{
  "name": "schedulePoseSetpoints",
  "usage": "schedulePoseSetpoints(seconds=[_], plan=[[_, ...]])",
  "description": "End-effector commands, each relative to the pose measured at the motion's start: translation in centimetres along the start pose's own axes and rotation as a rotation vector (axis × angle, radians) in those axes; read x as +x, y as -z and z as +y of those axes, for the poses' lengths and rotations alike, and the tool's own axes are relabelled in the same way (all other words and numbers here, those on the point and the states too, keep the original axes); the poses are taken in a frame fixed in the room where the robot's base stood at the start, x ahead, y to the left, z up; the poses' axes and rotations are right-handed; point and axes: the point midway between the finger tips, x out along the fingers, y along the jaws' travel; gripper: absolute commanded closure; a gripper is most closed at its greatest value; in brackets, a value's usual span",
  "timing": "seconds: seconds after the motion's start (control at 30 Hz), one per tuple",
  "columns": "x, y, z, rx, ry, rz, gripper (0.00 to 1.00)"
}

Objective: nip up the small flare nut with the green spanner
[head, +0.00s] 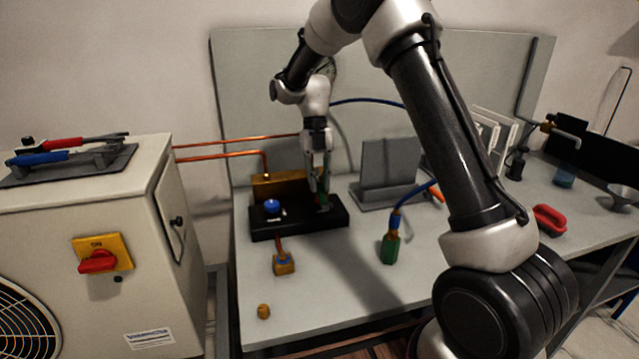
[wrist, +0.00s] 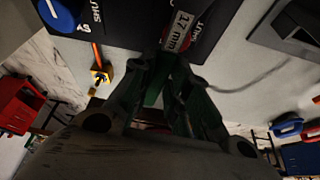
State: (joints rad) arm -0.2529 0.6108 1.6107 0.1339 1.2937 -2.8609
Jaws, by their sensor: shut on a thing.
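My gripper (head: 320,190) points down over the right part of the black block (head: 262,230) on the bench. It is shut on the green spanner (head: 322,199), only a small part of which shows. In the wrist view, green shows between the fingers (wrist: 166,62), with a white "17 mm" label (wrist: 180,30) just beyond the fingertips. I cannot make out the small flare nut or whether the spanner touches it; the gripper and label cover that spot.
A blue knob (head: 271,206) sits on the block's left part. A brass fitting (head: 284,264) and a small brass cap (head: 264,311) are in front. A green fitting on a blue hose (head: 390,248) stands to the right. Red and blue spanners (head: 68,144) lie on the cabinet at left.

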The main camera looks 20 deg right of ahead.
Motion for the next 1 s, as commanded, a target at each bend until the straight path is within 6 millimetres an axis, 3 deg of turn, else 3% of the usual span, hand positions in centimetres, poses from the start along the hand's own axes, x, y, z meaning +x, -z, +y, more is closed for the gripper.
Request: schedulePoseSetpoints(seconds=[0.8, 0.83, 0.9, 1.0], plan=[[-0.42, -1.05, -0.01, 0.0, 0.0, 0.0, 1.0], [-0.42, -1.05, -0.01, 0.0, 0.0, 0.0, 0.86], [-0.42, -1.05, -0.01, 0.0, 0.0, 0.0, 0.99], [-0.42, -1.04, 0.0, 0.0, 0.0, 0.0, 1.0]])
